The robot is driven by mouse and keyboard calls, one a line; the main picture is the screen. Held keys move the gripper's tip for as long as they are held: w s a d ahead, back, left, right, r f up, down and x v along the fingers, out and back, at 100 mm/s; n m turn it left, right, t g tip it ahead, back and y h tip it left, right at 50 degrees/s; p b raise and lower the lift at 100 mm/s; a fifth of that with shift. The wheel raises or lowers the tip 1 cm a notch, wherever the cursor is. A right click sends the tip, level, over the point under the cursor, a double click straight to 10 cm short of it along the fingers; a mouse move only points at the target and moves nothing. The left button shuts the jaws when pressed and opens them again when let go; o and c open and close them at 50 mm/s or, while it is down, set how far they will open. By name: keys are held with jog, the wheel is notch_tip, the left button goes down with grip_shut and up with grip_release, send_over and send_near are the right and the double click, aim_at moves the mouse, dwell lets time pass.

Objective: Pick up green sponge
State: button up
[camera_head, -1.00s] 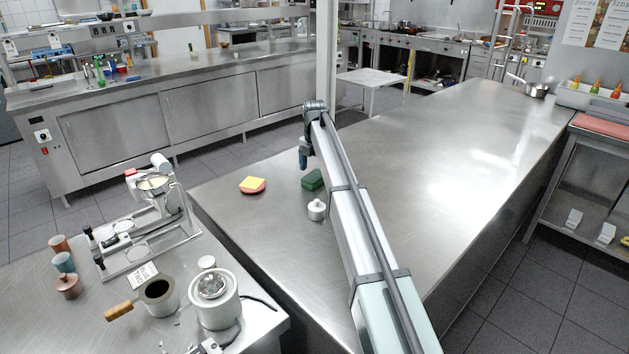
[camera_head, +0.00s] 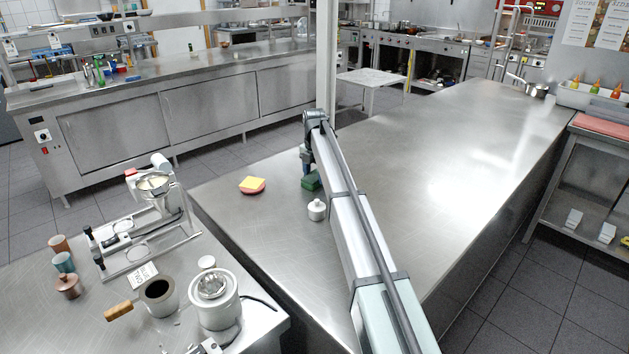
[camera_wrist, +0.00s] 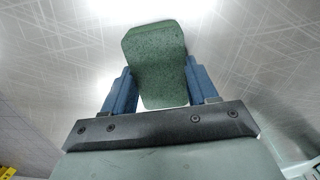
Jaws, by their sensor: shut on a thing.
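The green sponge (camera_wrist: 157,62) sits between the two blue fingers of my gripper (camera_wrist: 160,88) in the wrist view. The fingers press on its left and right sides. In the head view the sponge (camera_head: 311,181) shows partly beside my gripper (camera_head: 306,170), low at the steel counter (camera_head: 270,230). My gripper is shut on it. Whether the sponge touches the counter or is slightly above it, I cannot tell.
A yellow and pink sponge pair (camera_head: 252,185) lies to the left on the counter. A small white lidded pot (camera_head: 317,210) stands just in front of the green sponge, close to my arm.

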jog(key=shift+c, duration=0.6)
jog(key=shift+r, duration=0.15)
